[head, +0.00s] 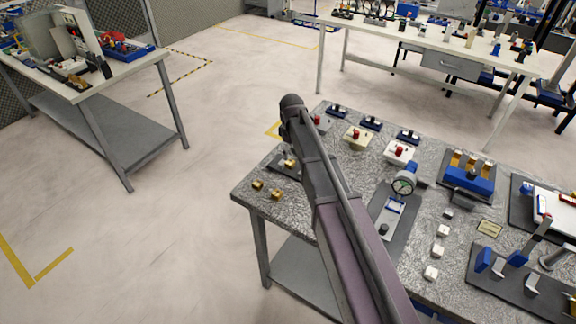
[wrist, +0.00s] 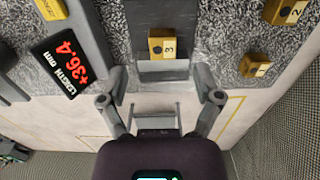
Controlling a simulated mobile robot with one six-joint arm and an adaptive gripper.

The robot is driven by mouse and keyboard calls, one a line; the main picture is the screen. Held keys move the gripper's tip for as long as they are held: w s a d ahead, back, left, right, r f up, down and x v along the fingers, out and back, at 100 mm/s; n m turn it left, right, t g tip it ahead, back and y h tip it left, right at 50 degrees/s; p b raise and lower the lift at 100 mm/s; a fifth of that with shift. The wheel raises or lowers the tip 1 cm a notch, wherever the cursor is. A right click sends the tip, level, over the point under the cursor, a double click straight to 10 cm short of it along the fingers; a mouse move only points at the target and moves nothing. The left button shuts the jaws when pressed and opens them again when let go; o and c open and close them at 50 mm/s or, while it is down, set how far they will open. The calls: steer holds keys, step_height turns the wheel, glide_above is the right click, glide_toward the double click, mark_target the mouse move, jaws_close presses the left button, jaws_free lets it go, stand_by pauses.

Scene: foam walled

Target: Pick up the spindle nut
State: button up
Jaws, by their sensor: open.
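My arm hides the gripper in the head view.
A display reading LENGTH mm +36.4 (wrist: 66,59) stands left of block 3. The speckled table (head: 262,209) ends just left of the blocks. To the right are a dial gauge (head: 404,184), white blocks (head: 437,251) and blue fixtures (head: 468,180). Open floor lies left.

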mark_target(290, 161)
steer(key=shift+f, duration=0.1)
steer(key=shift+a+f+b, duration=0.2)
steer(key=shift+f+b, duration=2.35)
steer(key=shift+b, duration=0.05)
jaws_close()
